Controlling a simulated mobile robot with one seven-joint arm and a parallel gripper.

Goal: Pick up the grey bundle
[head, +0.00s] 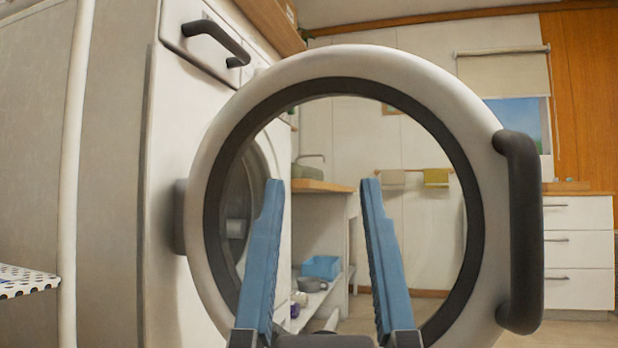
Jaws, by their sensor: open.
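My gripper (322,190) is open and empty, its two blue fingers pointing up and away in front of the round door ring. The open washer door (350,62) has a pale ring, a dark inner rim and a dark handle on its right. Through it, part of the machine's dark drum opening (238,200) shows at the left. A small greyish patch (237,228) shows in that opening; I cannot tell whether it is the grey bundle. No grey bundle is clearly identifiable elsewhere.
The white machine front (185,130) stands close on the left, with a drawer handle (215,42) above. Beyond are a low shelf with a blue bin (320,267), a towel rail with a yellow towel (436,177), and white drawers (578,245).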

